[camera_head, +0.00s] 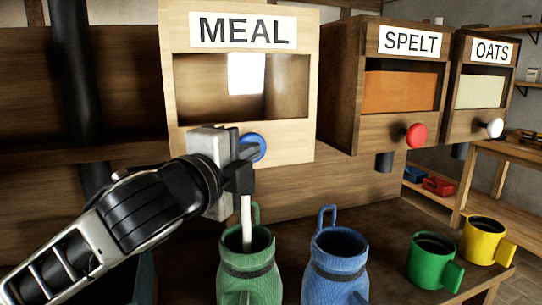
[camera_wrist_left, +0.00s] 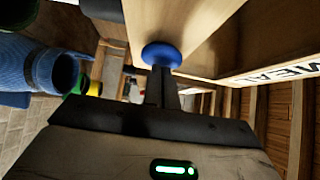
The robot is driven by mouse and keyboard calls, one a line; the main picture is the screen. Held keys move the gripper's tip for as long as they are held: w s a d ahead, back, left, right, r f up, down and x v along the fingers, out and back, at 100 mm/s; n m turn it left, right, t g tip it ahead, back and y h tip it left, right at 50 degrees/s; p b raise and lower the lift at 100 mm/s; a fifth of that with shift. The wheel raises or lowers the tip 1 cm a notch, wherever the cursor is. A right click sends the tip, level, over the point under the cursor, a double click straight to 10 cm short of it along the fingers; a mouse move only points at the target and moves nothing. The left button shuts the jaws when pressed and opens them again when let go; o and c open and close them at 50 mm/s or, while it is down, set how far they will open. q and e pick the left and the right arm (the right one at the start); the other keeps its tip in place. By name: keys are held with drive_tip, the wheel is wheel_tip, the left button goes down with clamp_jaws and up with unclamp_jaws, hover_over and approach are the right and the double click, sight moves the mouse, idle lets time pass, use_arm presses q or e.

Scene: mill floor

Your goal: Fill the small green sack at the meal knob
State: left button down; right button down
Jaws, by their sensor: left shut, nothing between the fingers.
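The small green sack (camera_head: 248,270) stands upright and open under the meal bin (camera_head: 292,143). A pale narrow stream (camera_head: 246,222) drops from behind my gripper into its mouth; how full the sack is cannot be seen. The blue meal knob (camera_head: 254,143) is on the bin's front and also shows in the left wrist view (camera_wrist_left: 162,54). My left gripper (camera_head: 249,153) is shut, with its fingertips at the knob, touching or nearly so. In the left wrist view the closed fingers (camera_wrist_left: 162,85) point at the knob with nothing between them. My right gripper is not in view.
A blue sack (camera_head: 338,268) stands close right of the green one. A green mug (camera_head: 432,262) and a yellow mug (camera_head: 483,240) stand further right on the bench. The spelt bin (camera_head: 362,112), with a red knob (camera_head: 416,135), and oats bin (camera_head: 480,121) hang to the right.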

use_arm(q)
drive_tip(key=shift+w+a, duration=0.25)
drive_tip(key=shift+w+a, duration=0.1)
idle(0.7)
drive_tip(key=shift+r, duration=0.1)
idle(0.9)
idle(4.3)
